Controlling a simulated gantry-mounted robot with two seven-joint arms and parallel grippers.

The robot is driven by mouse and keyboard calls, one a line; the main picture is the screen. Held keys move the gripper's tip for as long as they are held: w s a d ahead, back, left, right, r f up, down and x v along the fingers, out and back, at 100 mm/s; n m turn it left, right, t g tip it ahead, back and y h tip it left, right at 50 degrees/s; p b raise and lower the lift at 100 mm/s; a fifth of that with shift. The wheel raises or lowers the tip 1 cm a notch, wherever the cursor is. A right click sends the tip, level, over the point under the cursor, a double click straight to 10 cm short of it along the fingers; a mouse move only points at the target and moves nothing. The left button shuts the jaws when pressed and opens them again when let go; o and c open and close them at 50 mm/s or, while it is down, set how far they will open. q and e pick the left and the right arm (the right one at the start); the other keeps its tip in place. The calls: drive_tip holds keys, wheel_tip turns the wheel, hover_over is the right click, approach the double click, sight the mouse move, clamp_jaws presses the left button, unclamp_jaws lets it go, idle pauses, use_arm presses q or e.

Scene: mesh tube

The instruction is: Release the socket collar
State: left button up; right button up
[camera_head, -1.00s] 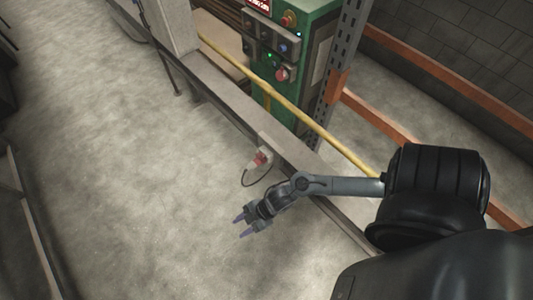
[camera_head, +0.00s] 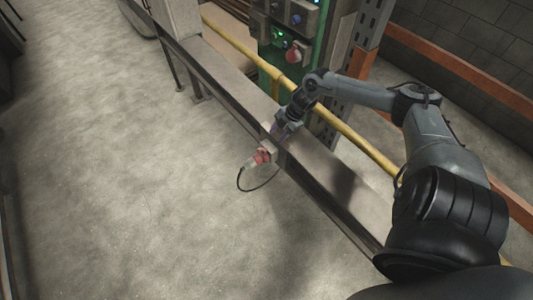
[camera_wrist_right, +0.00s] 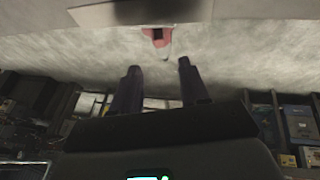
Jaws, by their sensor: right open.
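The red socket collar (camera_head: 262,156) sits on the side of the long grey beam, with a pale plug (camera_head: 250,163) pointing down-left from it and a black cable looping below. My right gripper (camera_head: 278,132) is just above and behind the socket in the head view, over the beam's top, and looks apart from it. In the right wrist view its two dark fingers (camera_wrist_right: 158,66) are spread and empty. The red socket (camera_wrist_right: 158,36) shows ahead of them, roughly between their lines, below the beam edge. My left gripper is not in view.
The grey beam (camera_head: 225,80) runs diagonally beneath my right gripper. A yellow rail (camera_head: 240,48) runs behind it. A green control cabinet (camera_head: 268,72) and a perforated upright (camera_head: 372,30) stand close to my right arm. The floor (camera_head: 130,190) at left is open.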

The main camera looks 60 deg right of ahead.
sight(266, 149)
drive_tip(key=b+x, duration=0.3)
drive_tip(key=x, duration=0.7)
drive_tip(key=shift+w+a+f, duration=0.1)
drive_tip(key=shift+w+f, duration=0.1)
drive_tip(key=shift+f, duration=0.1)
drive_tip(key=shift+b, duration=0.3)
clamp_jaws()
